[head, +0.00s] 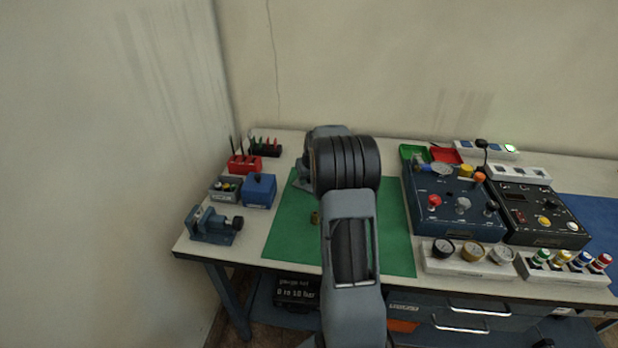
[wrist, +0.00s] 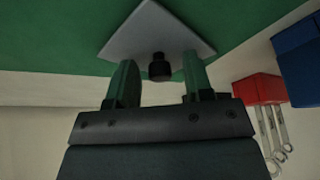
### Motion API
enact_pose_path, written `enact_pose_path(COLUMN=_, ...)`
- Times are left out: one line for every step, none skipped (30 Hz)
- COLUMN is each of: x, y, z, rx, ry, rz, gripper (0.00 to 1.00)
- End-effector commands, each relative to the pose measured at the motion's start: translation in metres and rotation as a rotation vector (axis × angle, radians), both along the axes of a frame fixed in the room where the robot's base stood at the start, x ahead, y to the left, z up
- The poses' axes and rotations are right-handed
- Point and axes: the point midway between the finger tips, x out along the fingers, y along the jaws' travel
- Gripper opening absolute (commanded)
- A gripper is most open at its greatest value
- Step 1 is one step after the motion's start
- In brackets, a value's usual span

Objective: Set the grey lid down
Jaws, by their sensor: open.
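The grey lid (wrist: 130,36) is a flat square plate with a black knob (wrist: 159,66), seen in the wrist view against the green mat (wrist: 60,30). It appears to lie on the mat, though a small gap under it cannot be ruled out. My gripper (wrist: 159,74) is open, with one finger on each side of the knob and space between the fingers and the knob. In the head view my arm hides the lid and the gripper's fingertips.
A blue box (head: 259,191), a grey bin (head: 224,189), a red tool holder (head: 244,164) and a vise (head: 212,225) stand left of the mat. Control panels (head: 455,203) stand to the right. The mat's front left is clear.

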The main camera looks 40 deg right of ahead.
Motion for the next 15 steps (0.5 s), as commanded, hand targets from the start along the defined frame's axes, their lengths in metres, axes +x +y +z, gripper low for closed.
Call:
enact_pose_path(x=0.000, y=0.000, z=0.000, rx=0.000, ry=0.000, rz=0.000, gripper=0.47)
enact_pose_path(x=0.000, y=0.000, z=0.000, rx=0.000, ry=0.000, rz=0.000, gripper=0.47)
enact_pose_path(x=0.000, y=0.000, z=0.000, rx=0.000, ry=0.000, rz=0.000, gripper=0.47)
enact_pose_path(x=0.000, y=0.000, z=0.000, rx=0.000, ry=0.000, rz=0.000, gripper=0.47)
enact_pose_path(x=0.000, y=0.000, z=0.001, rx=0.000, ry=0.000, rz=0.000, gripper=0.47)
enact_pose_path(x=0.000, y=0.000, z=0.003, rx=0.000, ry=0.000, rz=0.000, gripper=0.47)
enact_pose_path(x=0.000, y=0.000, z=0.006, rx=0.000, ry=-0.001, rz=0.000, gripper=0.47)
enact_pose_path(x=0.000, y=0.000, z=0.007, rx=-0.001, ry=-0.001, rz=0.000, gripper=0.47)
enact_pose_path(x=-0.002, y=0.000, z=0.011, rx=-0.002, ry=-0.003, rz=0.000, gripper=0.47)
enact_pose_path(x=-0.003, y=0.000, z=0.015, rx=-0.002, ry=-0.003, rz=0.000, gripper=0.47)
enact_pose_path(x=-0.005, y=0.001, z=0.019, rx=-0.002, ry=-0.003, rz=0.000, gripper=0.47)
enact_pose_path(x=-0.007, y=0.001, z=0.026, rx=-0.003, ry=-0.004, rz=-0.001, gripper=0.47)
enact_pose_path(x=-0.010, y=0.001, z=0.032, rx=-0.003, ry=-0.004, rz=-0.001, gripper=0.47)
enact_pose_path(x=-0.012, y=0.002, z=0.037, rx=-0.003, ry=-0.004, rz=-0.001, gripper=0.47)
enact_pose_path(x=-0.014, y=0.002, z=0.045, rx=-0.004, ry=-0.005, rz=-0.001, gripper=0.47)
